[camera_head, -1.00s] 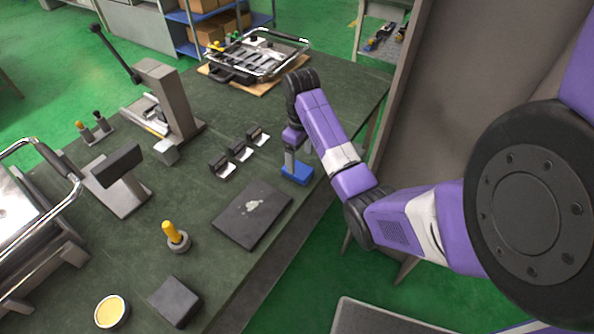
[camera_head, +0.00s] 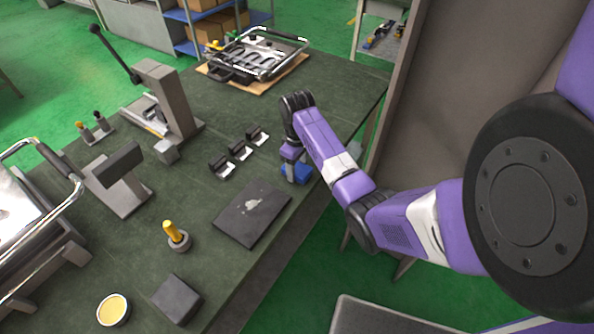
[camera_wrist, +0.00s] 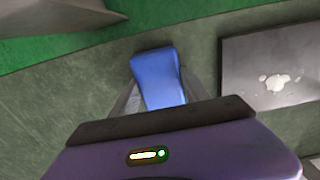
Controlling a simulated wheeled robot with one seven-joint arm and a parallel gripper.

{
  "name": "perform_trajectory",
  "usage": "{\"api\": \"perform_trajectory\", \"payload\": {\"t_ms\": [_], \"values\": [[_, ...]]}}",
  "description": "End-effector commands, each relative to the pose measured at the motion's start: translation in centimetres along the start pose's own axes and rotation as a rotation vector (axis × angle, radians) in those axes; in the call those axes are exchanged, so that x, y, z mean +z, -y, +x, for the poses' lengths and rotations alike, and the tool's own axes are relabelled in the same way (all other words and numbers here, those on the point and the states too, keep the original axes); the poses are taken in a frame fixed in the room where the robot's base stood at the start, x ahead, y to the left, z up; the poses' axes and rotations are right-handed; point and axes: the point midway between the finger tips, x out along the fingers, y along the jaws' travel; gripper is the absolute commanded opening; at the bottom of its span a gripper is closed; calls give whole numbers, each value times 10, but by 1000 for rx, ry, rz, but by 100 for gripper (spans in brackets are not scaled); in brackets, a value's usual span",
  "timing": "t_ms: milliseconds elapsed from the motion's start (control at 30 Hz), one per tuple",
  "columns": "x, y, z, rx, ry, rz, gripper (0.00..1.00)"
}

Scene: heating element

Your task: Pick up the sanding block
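The sanding block appears to be the blue block (camera_head: 297,172) near the right edge of the green workbench, partly hidden by my gripper. My gripper (camera_head: 293,174) is down at the block, pointing downward. In the wrist view the blue block (camera_wrist: 158,78) lies between the two grey fingers of my gripper (camera_wrist: 160,88), one along each side. The fingers look spread around it. Whether they touch its sides is hard to see. The block rests on the bench.
A dark plate (camera_head: 252,213) with a pale patch lies close by, left of the block. Several small black holders (camera_head: 240,151) stand further left. A dark grey block (camera_head: 177,299), a yellow-handled tool (camera_head: 173,235) and a yellow tin (camera_head: 113,309) are at the front.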

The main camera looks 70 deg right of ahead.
Motion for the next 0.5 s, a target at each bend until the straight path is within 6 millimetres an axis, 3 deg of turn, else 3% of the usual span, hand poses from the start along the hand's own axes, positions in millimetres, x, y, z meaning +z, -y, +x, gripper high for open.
{"api": "perform_trajectory", "payload": {"t_ms": [100,500], "values": [[0,0,0,0,-1,0,10],[-1,0,-10,1,-1,-1,10]]}}
